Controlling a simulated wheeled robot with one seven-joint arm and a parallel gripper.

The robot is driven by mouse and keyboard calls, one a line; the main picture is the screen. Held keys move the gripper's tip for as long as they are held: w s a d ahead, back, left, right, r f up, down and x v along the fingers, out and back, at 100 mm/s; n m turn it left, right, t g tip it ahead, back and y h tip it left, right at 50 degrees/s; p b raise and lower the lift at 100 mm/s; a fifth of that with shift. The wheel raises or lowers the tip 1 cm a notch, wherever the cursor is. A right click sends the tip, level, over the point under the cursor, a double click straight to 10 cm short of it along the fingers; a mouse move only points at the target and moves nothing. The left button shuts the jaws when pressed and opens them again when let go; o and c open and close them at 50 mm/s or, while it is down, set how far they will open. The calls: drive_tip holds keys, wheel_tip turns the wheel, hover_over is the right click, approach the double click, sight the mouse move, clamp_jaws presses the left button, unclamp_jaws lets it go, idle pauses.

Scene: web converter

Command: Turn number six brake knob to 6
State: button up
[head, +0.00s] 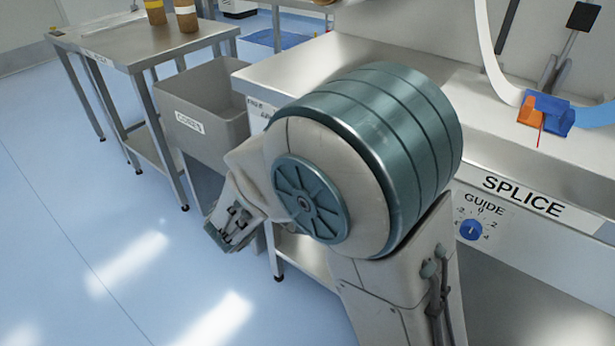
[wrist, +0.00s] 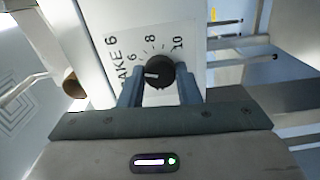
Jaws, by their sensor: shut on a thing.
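The number six brake knob (wrist: 164,70) is a round black knob with a white pointer mark, on a white panel (wrist: 182,18) in the wrist view. Its scale shows 6, 8 and 10, and a partly cut label reads "AKE 6". The white mark points to the left in the picture, a little below the 6. My gripper (wrist: 159,92) is shut on the knob, one finger on each side. In the head view my arm hides the knob and the fingers.
In the head view, a blue guide knob (head: 471,230) sits under the splice label (head: 522,195) on the steel bench at the right. A grey bin (head: 212,92) and a steel table (head: 103,42) stand at the left. The blue floor (head: 60,230) is clear.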

drive_tip(key=shift+f+m+b, duration=0.2)
drive_tip(key=shift+m+b, duration=0.4)
drive_tip(key=shift+b, duration=0.25)
drive_tip(key=shift+r, duration=0.15)
drive_tip(key=o, duration=1)
drive_tip(key=shift+s+a, duration=0.1)
drive_tip(key=p+v, duration=0.1)
drive_tip(key=v, duration=1.2)
drive_tip(key=shift+s+a+p, duration=0.2)
drive_tip(key=shift+s+p, duration=0.1)
